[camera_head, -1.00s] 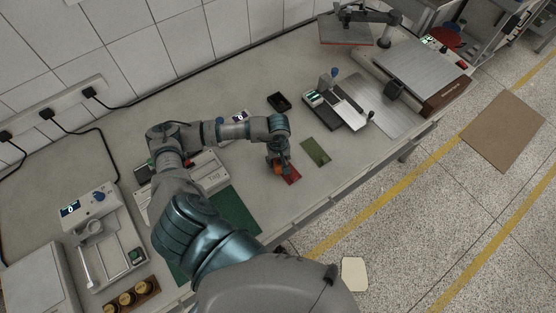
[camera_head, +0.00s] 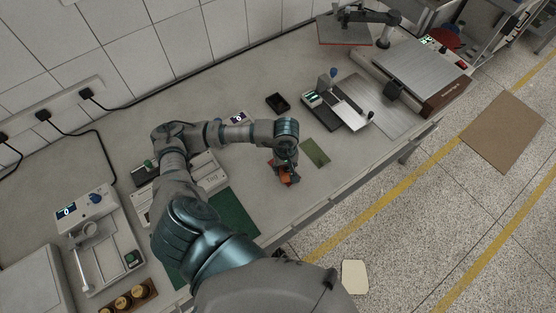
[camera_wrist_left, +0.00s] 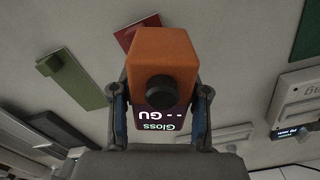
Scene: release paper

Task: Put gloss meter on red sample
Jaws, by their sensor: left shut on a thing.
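The gloss meter (camera_wrist_left: 164,62) is an orange block with a black knob and a lit display reading "Gloss" and "GU". My left gripper (camera_wrist_left: 160,98) is shut on it, one finger on each side. In the head view, the left gripper (camera_head: 285,171) and the orange meter (camera_head: 286,176) are over the red sample (camera_head: 296,180), which is mostly covered. In the left wrist view, the red sample (camera_wrist_left: 137,31) shows partly behind the meter's top left. I cannot tell whether the meter touches it. My right gripper is not in view.
A green sample (camera_head: 315,152) lies just right of the gripper. A black tray (camera_head: 278,103) and a device with a blue knob (camera_head: 340,103) stand farther back. A dark green mat (camera_head: 234,215) lies to the left. The table's front edge is close.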

